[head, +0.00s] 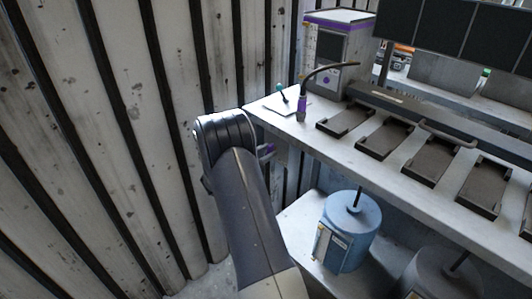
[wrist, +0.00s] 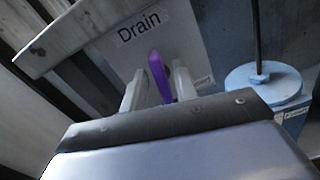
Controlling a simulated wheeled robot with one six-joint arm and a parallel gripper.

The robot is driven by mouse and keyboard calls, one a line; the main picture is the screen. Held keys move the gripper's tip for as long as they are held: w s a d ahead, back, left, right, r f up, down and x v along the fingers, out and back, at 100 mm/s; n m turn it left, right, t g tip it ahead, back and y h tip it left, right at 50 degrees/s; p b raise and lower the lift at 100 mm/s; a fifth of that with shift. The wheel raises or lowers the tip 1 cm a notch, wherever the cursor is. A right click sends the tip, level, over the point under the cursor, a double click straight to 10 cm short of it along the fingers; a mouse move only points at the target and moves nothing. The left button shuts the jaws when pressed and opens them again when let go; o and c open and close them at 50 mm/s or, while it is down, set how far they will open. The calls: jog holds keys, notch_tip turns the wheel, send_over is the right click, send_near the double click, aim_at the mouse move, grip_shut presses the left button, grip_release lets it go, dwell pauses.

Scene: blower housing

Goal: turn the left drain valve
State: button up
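In the wrist view a purple valve handle (wrist: 159,78) stands out from a grey panel (wrist: 180,45) labelled "Drain". My gripper (wrist: 159,84) has its two pale fingers apart, one on each side of the handle. A gap shows on the left of the handle; the right finger is very close to it, and I cannot tell if they touch. In the head view a bit of purple (head: 266,150) shows beside the end of my arm, under the bench's left end. My fingers are hidden there behind my arm.
A blue cylindrical tank (head: 348,240) with a rod on top stands right of my arm; it also shows in the wrist view (wrist: 262,85). The grey bench (head: 300,128) carries several dark trays. A ribbed wall (head: 100,150) is close on the left.

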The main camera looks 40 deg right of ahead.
grip_shut()
jog(key=shift+f+b, duration=0.1)
jog(key=shift+b, duration=0.35)
jog(key=m+b, duration=0.5)
jog(key=b, duration=0.3)
jog(key=m+b, duration=0.5)
jog(key=b, duration=0.3)
jog(key=m+b, duration=0.5)
jog(key=b, duration=0.3)
jog(key=shift+s+f+m, duration=0.3)
jog(key=shift+f, duration=0.05)
jog(key=shift+m, duration=0.3)
jog(key=shift+o, duration=0.8)
grip_release()
jog(key=shift+r, duration=0.1)
